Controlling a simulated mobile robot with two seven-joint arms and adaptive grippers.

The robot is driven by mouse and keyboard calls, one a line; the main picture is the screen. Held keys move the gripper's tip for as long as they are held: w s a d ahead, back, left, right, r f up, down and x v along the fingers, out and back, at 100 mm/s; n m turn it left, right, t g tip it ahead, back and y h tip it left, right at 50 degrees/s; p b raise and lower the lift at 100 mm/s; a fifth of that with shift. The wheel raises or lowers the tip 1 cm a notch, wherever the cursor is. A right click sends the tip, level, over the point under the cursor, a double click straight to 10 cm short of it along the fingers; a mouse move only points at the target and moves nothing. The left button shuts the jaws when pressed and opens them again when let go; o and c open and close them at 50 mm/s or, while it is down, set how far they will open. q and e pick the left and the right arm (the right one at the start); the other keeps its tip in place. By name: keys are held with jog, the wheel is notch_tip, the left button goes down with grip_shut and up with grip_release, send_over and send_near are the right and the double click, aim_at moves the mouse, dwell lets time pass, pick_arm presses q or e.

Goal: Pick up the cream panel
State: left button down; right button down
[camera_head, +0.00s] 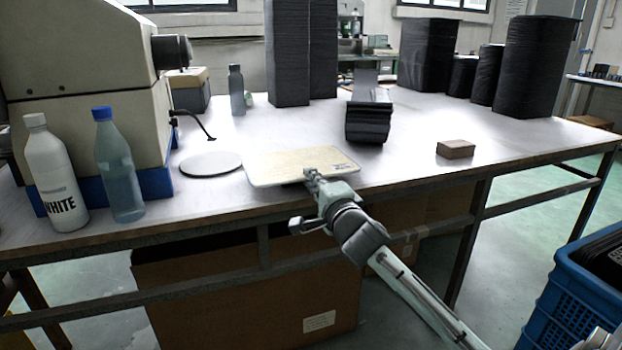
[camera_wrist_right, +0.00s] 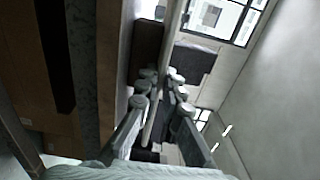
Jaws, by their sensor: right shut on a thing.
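The cream panel (camera_head: 290,164) is a thin, flat, pale board with rounded corners and small dark print near its right end. It lies flat at the table's front edge in the head view; I cannot tell whether it is lifted clear. My right gripper (camera_head: 312,178) reaches in from the lower right and is shut on the panel's front edge. In the right wrist view the fingers (camera_wrist_right: 161,97) close from both sides on a thin pale strip, the panel seen edge-on (camera_wrist_right: 160,108). My left gripper is not in view.
A blue crate (camera_head: 570,300) stands lower right. The table between panel and block is clear.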

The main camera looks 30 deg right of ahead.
jog(key=shift+r, duration=0.1)
notch_tip(320, 180, up, 3)
jog(key=p, duration=0.2)
jog(key=shift+p, duration=0.35)
jog(key=shift+f, duration=0.35)
jog(key=s+a+r+p, duration=0.1)
jog(key=s+r+p, duration=0.3)
jog(key=s, duration=0.3)
jog(key=shift+s+a, duration=0.4)
